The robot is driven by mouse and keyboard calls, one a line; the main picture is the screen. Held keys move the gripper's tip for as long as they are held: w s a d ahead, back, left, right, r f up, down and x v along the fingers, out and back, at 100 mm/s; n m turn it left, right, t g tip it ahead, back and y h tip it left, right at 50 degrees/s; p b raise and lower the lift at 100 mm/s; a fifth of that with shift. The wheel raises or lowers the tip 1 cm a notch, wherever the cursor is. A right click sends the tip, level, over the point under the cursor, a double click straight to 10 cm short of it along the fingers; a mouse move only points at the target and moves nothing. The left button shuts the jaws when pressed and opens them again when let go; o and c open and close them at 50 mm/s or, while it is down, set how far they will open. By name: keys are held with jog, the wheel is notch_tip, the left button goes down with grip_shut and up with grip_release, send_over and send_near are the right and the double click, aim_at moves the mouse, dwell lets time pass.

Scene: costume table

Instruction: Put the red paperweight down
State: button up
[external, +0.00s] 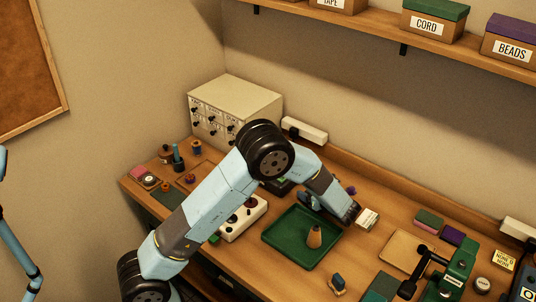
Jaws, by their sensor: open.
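My gripper (350,215) is over the back right part of the green tray (274,239). It is open, and I see nothing held in it, though its fingertips are small and dark here. A tan cone-shaped spool (315,237) stands upright in the tray, in front of my gripper and a little to the left. I cannot pick out the red paperweight with certainty; it may be hidden by my arm or too small to tell. A white box (241,224) with several dark knobs or pieces on top is left of the tray.
A tan square board (401,250) and a green machine (458,267) are further right. A drawer cabinet (235,106) stands at the back left. A shelf (380,45) with labelled boxes hangs above.

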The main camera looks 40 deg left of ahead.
jog(key=v, duration=1.1)
jog(key=shift+s+d+r, duration=0.15)
jog(key=shift+d+r, duration=0.05)
jog(key=s+a+r+n+g+h, duration=0.5)
jog(key=s+a+r+n, duration=0.6)
jog(key=s+a+r, duration=0.55)
jog(key=s+a+r+n+t+h, duration=0.2)
jog(key=s+n, duration=0.4)
jog(key=s, duration=0.4)
jog(key=s+a+r+n+t+h, duration=0.2)
jog(key=s+n+h, duration=0.3)
jog(key=s, duration=0.6)
jog(key=shift+s+r+n+t+h, duration=0.25)
jog(key=shift+n+t, duration=0.35)
jog(key=shift+t, duration=0.3)
jog(key=shift+a, duration=0.15)
